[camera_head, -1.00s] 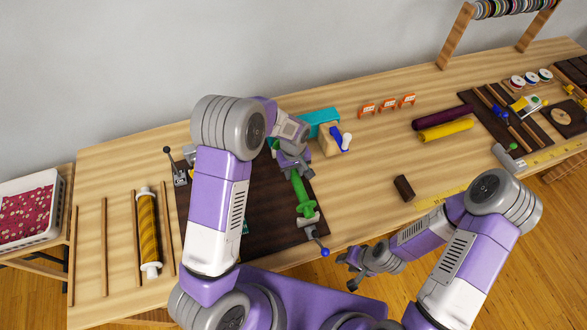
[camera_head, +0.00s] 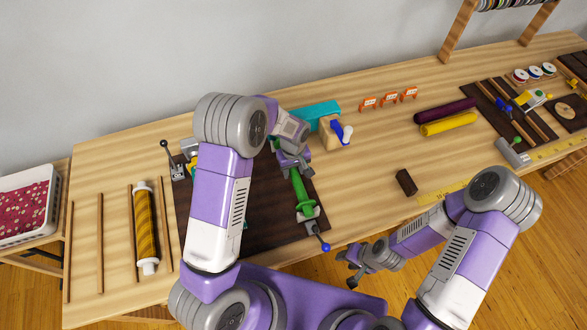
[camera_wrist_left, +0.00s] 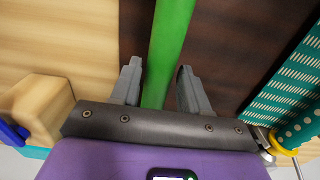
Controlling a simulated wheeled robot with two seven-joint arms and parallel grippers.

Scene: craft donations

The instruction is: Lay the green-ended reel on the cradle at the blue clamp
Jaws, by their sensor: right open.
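The green reel (camera_head: 301,189) lies lengthwise on the dark board, its near green end at the grey cradle (camera_head: 308,217). I cannot tell whether it fully rests there. The blue-knobbed clamp lever (camera_head: 325,247) sticks out beyond that end. My left gripper (camera_head: 296,171) is over the reel's far part, which the wrist hides. In the left wrist view, the green reel (camera_wrist_left: 170,45) runs between the two spread fingers (camera_wrist_left: 158,75) with visible gaps, so the gripper looks open around it. My right gripper (camera_head: 353,266) is open and empty, off the table's front edge.
A teal dotted roll (camera_wrist_left: 290,95) lies beside the reel. A wooden block with a blue part (camera_head: 332,135) stands behind. A yellow roll (camera_head: 146,228) lies left, a dark block (camera_head: 405,182) right. The tabletop between block and rolls (camera_head: 447,124) is clear.

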